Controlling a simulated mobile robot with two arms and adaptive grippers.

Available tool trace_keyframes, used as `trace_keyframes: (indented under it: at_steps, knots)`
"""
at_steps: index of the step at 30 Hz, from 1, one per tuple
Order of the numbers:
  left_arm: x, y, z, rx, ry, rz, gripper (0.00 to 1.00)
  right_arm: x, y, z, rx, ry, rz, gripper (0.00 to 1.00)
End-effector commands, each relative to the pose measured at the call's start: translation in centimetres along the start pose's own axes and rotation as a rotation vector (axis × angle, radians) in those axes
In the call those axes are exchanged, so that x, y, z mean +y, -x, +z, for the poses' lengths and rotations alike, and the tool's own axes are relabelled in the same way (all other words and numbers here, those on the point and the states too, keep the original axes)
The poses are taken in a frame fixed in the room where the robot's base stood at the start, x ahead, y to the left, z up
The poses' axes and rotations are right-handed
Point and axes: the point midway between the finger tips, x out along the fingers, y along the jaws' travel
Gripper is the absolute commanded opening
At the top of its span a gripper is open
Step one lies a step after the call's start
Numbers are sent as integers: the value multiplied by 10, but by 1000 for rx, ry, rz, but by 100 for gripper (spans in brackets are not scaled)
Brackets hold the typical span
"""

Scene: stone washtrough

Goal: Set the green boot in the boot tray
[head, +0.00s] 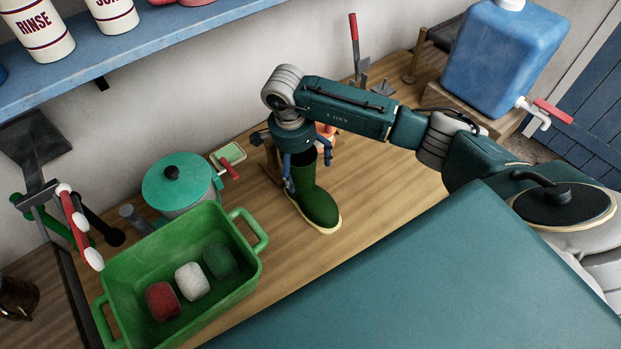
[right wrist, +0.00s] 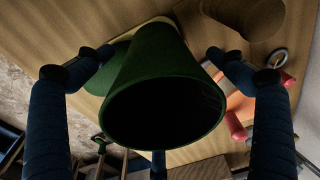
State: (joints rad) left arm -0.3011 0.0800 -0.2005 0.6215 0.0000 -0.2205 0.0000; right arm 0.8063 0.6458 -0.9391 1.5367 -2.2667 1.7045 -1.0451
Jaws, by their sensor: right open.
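The green boot (head: 317,207) stands upright on the wooden counter, with a pale sole and its toe toward the front right. My right gripper (head: 306,172) is above it, pointing down, with its blue fingers around the boot's shaft. In the right wrist view the boot's dark open top (right wrist: 160,112) fills the middle, and the spread fingers (right wrist: 160,58) stand on either side with gaps to the shaft. I cannot make out a tray that is clearly the boot tray. My left gripper is not in view.
A green two-handled tub (head: 243,275) holding red, white and dark green pieces stands left of the boot. Behind it are a teal lidded pot (head: 180,190) and a small soap dish (head: 229,155). A blue water container (head: 505,60) stands back right. Bare counter lies right of the boot.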

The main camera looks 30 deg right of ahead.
Motion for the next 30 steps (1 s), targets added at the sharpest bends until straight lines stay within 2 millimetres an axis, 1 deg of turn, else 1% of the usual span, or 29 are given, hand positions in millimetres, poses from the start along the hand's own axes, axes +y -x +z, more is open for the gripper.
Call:
trace_keyframes:
  at_steps: [3,8,9,11,12,14,15,17,18,21,30]
  knots:
    - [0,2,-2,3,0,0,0,0,-6,1,-2,1,-1,94]
    - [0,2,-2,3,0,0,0,0,-7,0,-1,1,-2,94]
    - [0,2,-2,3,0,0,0,0,-7,0,-1,1,-1,92]
    - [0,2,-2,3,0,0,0,0,-6,0,-1,0,-1,80]
    - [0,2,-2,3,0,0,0,0,-6,0,-1,0,-1,72]
    - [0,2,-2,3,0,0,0,0,-6,0,-1,0,-1,60]
    - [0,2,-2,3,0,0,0,0,-6,0,-1,0,-2,52]
    - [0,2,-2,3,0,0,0,0,-6,0,0,0,-2,40]
    - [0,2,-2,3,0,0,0,0,-6,0,0,0,-2,32]
    - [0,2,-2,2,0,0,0,0,-6,0,1,-1,-2,14]
    - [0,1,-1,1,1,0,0,-2,-4,-2,2,-1,-6,14]
